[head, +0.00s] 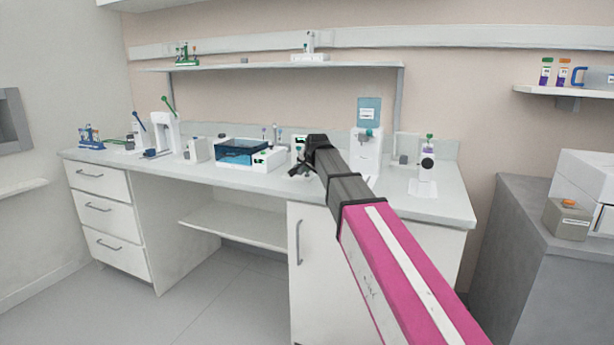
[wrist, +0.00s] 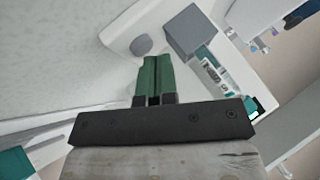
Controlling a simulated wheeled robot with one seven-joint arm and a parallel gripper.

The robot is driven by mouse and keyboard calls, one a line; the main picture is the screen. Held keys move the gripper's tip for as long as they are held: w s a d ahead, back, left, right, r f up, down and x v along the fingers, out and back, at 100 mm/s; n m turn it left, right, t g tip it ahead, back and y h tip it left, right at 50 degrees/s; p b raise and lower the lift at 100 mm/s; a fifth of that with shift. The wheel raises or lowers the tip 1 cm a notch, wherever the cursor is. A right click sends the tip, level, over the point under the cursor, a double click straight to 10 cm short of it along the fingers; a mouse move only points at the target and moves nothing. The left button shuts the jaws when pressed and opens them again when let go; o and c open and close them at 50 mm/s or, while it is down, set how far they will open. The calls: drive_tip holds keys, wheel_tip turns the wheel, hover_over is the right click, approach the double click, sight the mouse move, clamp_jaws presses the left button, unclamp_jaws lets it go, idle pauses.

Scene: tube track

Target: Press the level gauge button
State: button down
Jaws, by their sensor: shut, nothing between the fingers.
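My gripper (wrist: 153,78) is shut and empty, its two green fingers together in the wrist view. In the head view my gripper (head: 297,172) is over the middle of the bench, in front of a small white device (head: 298,145) that it partly hides. In the wrist view a round grey button-like disc (wrist: 141,45) sits on a white surface just beyond the fingertips. The fingers seem apart from it, but the gap is hard to judge. A grey block (wrist: 188,31) is right of the disc. I cannot read a label that confirms the level gauge.
The bench (head: 440,205) carries a blue-lidded box (head: 240,152) left of my gripper and a water-dispenser-like unit (head: 367,150) to its right. A white stand with a black knob (head: 427,164) is farther right. A shelf (head: 280,66) hangs above the bench.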

sight(308, 175)
drive_tip(key=shift+f, duration=0.25)
drive_tip(key=shift+r, duration=0.15)
idle(0.4)
drive_tip(key=shift+r, duration=0.7)
drive_tip(key=shift+r, duration=2.55)
